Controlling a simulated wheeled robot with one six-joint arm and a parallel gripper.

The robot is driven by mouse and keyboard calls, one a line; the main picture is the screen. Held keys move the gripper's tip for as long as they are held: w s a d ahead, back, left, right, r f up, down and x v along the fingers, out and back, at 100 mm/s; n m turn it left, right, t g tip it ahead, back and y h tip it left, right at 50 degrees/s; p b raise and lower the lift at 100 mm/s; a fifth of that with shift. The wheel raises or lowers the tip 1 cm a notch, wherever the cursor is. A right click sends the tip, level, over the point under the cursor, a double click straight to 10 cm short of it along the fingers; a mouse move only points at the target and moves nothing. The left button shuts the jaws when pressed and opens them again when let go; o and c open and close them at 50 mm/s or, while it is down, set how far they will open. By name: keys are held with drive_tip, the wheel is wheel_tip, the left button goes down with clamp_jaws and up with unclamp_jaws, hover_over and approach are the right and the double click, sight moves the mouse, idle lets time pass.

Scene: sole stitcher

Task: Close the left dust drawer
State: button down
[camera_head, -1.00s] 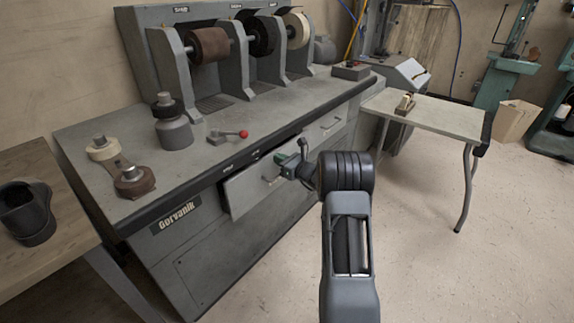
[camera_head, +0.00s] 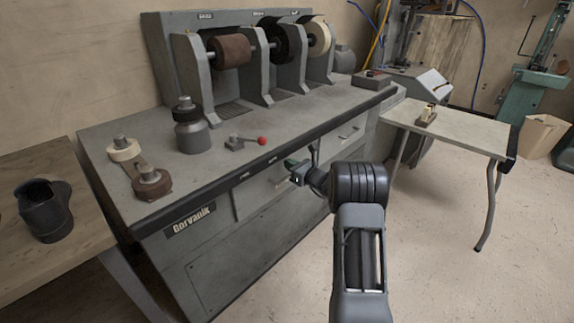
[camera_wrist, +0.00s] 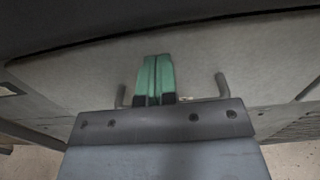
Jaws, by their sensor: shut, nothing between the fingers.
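The left dust drawer (camera_head: 252,201) is a grey front panel under the left part of the machine's bench top. In the head view it now sits about flush with the cabinet face. It also fills much of the wrist view (camera_wrist: 55,80), with its bar handle (camera_wrist: 221,88) partly hidden behind my gripper. My gripper (camera_head: 290,163) is at the drawer's upper right part. In the wrist view its green fingertips (camera_wrist: 155,66) are together, with nothing between them, against or very close to the drawer front above the handle.
The right drawer (camera_head: 345,135) looks shut. A small side table (camera_head: 455,127) stands to the right. A wooden table (camera_head: 25,190) is at left. Open floor lies at front right.

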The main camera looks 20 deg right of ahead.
drive_tip(key=p+v, duration=0.2)
drive_tip(key=v, duration=0.9)
drive_tip(key=s+a+f+n+g+y, duration=0.1)
drive_tip(key=s+a+f+n+g, duration=0.2)
drive_tip(key=s+f+n+g, duration=0.15)
drive_tip(key=s+a+r+n+g+h+p, duration=0.1)
drive_tip(key=s+a+r+n+g+p, duration=0.85)
drive_tip(key=s+n, duration=0.4)
drive_tip(key=s+a+r+n+h+p, duration=0.2)
drive_tip(key=s+r+n+p, duration=0.1)
drive_tip(key=r, duration=0.6)
drive_tip(key=s+a+r+n+h+p, duration=0.2)
drive_tip(key=r+n+p, duration=0.3)
drive_tip(key=r+p, duration=0.3)
drive_tip(key=s+a+r+n+t+h+p, duration=0.1)
drive_tip(key=s+a+r+n+h+p, duration=0.1)
drive_tip(key=r, duration=0.8)
drive_tip(key=s+n+h+p, duration=0.1)
drive_tip(key=s+n+p, duration=0.1)
drive_tip(key=n+p, duration=0.1)
drive_tip(key=shift+s+r+h+p, duration=0.15)
drive_tip(key=shift+r+h+p, duration=0.2)
drive_tip(key=shift+p, duration=0.25)
